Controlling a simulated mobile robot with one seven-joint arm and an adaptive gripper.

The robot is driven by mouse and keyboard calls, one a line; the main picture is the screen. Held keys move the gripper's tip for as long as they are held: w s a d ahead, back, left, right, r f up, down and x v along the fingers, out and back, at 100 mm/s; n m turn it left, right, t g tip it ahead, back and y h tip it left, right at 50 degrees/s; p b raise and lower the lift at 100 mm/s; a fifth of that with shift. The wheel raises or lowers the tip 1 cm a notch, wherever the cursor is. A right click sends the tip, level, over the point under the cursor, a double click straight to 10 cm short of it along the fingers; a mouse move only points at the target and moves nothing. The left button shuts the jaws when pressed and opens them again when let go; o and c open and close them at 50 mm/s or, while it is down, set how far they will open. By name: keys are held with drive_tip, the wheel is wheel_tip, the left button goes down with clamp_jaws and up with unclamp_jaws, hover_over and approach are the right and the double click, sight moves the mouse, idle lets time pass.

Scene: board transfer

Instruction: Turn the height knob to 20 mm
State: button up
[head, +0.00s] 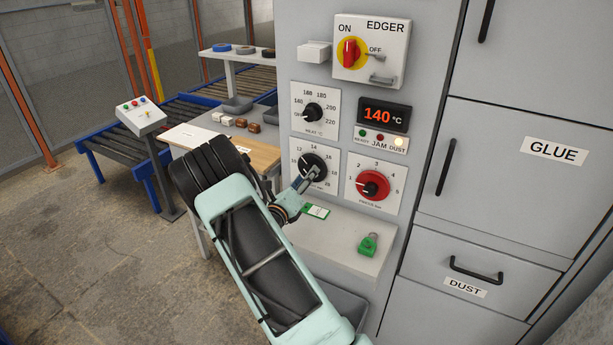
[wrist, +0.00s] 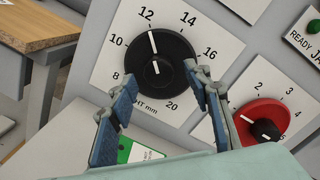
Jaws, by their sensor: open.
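The height knob (wrist: 165,48) is a round black knob on a white dial plate (wrist: 112,50) marked in mm, with numbers from 8 to 20. Its white pointer line stands at about 12 in the wrist view. In the head view the knob (head: 308,163) is partly covered by my gripper (head: 307,179). In the wrist view my gripper (wrist: 161,78) is open, its blue-padded fingers apart at the knob's lower left and lower right. The right finger overlaps the knob's edge in the picture. I cannot tell whether either finger touches it.
A red pressure knob (head: 372,184) sits right of the dial, and the black heat knob (head: 313,111) above it. The display (head: 382,115) reads 140 °C. Below are a ledge (head: 345,243), a green padlock (head: 368,244) and a green tag (head: 316,211).

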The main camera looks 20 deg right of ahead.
drive_tip(key=shift+w+d, duration=0.45)
drive_tip(key=c, duration=1.2)
drive_tip(key=shift+o, duration=0.2)
